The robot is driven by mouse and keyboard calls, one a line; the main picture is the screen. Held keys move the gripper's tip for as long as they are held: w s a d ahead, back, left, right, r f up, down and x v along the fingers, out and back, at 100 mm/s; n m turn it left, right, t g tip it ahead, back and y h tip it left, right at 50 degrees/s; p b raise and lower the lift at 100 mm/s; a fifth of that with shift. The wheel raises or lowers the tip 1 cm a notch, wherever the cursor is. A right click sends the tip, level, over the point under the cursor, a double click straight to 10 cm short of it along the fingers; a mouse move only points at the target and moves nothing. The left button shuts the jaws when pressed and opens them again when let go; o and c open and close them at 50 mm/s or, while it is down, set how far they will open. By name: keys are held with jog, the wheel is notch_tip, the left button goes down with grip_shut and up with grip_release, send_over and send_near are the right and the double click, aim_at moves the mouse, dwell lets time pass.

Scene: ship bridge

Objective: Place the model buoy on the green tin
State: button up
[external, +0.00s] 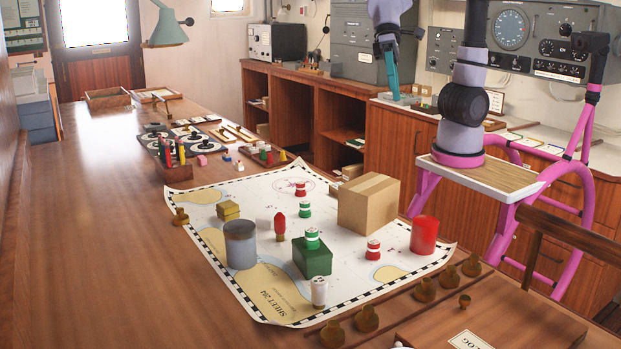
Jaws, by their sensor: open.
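The green tin (312,262) is a dark green box on the chart. A small green-and-white model buoy (312,239) stands upright on its top. Another green-and-white buoy (304,209) stands on the chart behind it. Red-and-white buoys stand behind that (300,189) and to the right, one by the red can (373,250). My gripper (391,97) hangs over the back counter, far behind and right of the tin, open; no object shows in it. Its fingertips are small in this view.
A cardboard box (358,211), a red can (424,236), a grey can (240,248) and a white piece (319,291) stand around the tin on the chart (215,235). Brass knobs line the front edge. The left table top (100,220) is clear.

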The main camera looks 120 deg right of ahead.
jog(key=s+d+r+n+t+h, duration=0.1)
jog(key=s+d+n+t+h, duration=0.1)
jog(key=s, duration=0.5)
jog(key=s+d+r+n+t+h, duration=0.1)
jog(key=s+d+r+n+h, duration=0.1)
jog(key=s, duration=0.5)
jog(key=shift+s+d+n+t, duration=0.4)
jog(key=shift+d+n, duration=0.1)
jog(key=shift+n, duration=0.6)
